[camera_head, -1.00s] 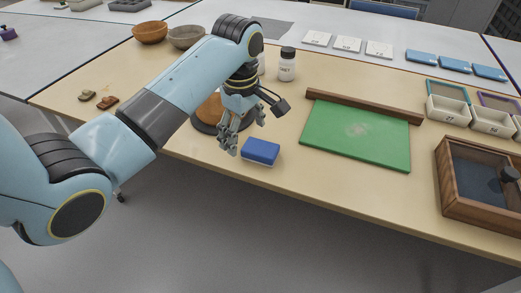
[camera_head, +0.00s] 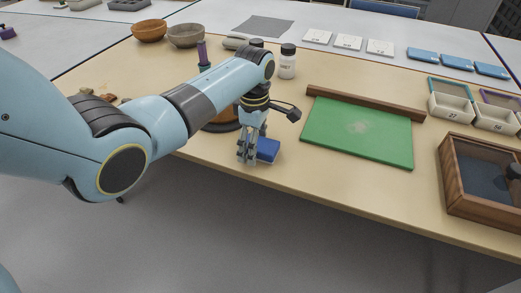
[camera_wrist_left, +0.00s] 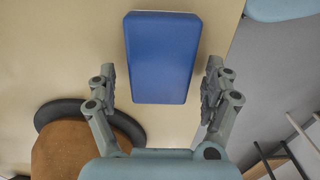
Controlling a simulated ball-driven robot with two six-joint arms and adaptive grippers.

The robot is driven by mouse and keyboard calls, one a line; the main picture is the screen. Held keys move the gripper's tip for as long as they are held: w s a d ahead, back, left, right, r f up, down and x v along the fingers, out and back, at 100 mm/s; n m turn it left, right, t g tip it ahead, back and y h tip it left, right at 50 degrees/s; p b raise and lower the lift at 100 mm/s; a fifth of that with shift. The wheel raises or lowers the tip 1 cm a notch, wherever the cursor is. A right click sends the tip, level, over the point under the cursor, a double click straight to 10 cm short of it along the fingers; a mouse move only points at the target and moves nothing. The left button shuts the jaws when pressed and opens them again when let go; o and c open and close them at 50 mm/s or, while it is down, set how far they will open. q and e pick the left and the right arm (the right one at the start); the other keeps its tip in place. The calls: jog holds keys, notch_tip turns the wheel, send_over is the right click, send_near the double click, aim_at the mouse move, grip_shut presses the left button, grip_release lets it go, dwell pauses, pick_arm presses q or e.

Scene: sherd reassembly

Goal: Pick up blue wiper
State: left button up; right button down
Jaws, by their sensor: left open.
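The blue wiper (camera_head: 268,150) is a small blue block lying on the tan table near its front edge. In the left wrist view the wiper (camera_wrist_left: 161,57) lies ahead of and partly between the two open fingers, with a gap on both sides. My left gripper (camera_head: 251,157) points down at the wiper's left side and hides part of it in the head view. The left gripper also shows in the left wrist view (camera_wrist_left: 161,88), open and with nothing held. I cannot tell the exact height of the fingertips above the table. My right gripper is not in view.
A round stand with a brown top (camera_wrist_left: 72,150) is close to the left gripper. A green board (camera_head: 357,132) with a wooden bar lies to the right. A white jar (camera_head: 287,64) stands behind. A wooden box (camera_head: 481,180) is at the right. Table between wiper and board is clear.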

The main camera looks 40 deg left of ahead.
pick_arm(q)
jog(key=shift+f, duration=0.3)
jog(key=c, duration=1.4)
jog(key=shift+r, duration=0.65)
notch_tip(320, 180, up, 3)
jog(key=shift+f+p, duration=0.1)
jog(key=shift+p, duration=0.45)
jog(key=d+r, duration=0.2)
jog(key=d, duration=0.2)
jog(key=s+d+r, duration=0.1)
jog(key=d+r, duration=0.1)
jog(key=d, duration=0.1)
jog(key=d+r, duration=0.3)
jog(key=d, duration=0.1)
jog(key=shift+s+d+p, duration=0.15)
jog(key=shift+d+p, duration=0.15)
jog(key=shift+p, duration=0.1)
jog(key=o, duration=0.7)
jog(key=c, duration=0.4)
jog(key=shift+a, duration=0.1)
jog(key=shift+c, duration=0.2)
